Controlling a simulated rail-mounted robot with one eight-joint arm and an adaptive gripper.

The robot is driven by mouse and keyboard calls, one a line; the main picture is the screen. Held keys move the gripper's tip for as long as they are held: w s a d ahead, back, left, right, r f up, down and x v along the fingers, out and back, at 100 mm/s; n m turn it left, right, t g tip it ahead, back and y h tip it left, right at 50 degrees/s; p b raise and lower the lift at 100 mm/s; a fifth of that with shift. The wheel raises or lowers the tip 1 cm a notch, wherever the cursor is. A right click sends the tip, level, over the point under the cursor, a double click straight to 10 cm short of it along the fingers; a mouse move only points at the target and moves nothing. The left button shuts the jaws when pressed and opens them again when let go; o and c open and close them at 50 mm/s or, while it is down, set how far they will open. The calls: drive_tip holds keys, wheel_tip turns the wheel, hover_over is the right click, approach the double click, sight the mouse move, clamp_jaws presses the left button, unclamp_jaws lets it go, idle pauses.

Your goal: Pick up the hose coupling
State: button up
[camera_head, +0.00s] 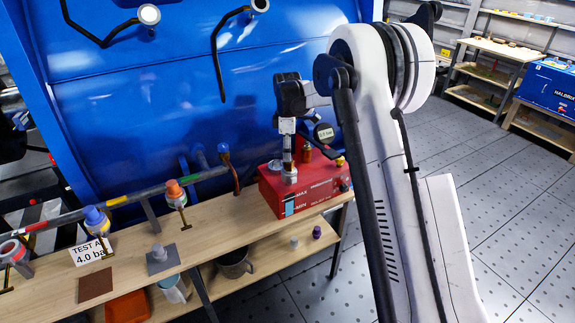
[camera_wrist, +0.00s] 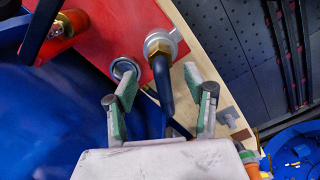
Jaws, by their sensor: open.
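A metal fitting with a hex nut, a brass section and a black stem (camera_wrist: 160,46) stands on the red box, and seems to be the hose coupling. In the head view, its silver lower part (camera_head: 289,174) shows at the box's left end. My gripper (camera_wrist: 156,92) is open, with one grey-green finger on each side of the black stem. The stem's end reaches toward the space between the fingers, and no contact shows. In the head view my gripper (camera_head: 287,127) is above the box; its fingers are hard to make out.
The red box (camera_head: 320,188) sits on a wooden bench (camera_head: 226,217). A round metal port (camera_wrist: 125,70) is beside the fitting. A gauge (camera_head: 323,132) stands close behind my gripper. A blue panel (camera_head: 150,100) rises behind the bench.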

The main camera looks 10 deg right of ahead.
sight(288, 164)
drive_tip(key=shift+s+f+p, duration=0.1)
drive_tip(key=shift+f+p, duration=0.45)
drive_tip(key=shift+f, duration=2.35)
clamp_jaws()
drive_tip(key=shift+r, duration=0.15)
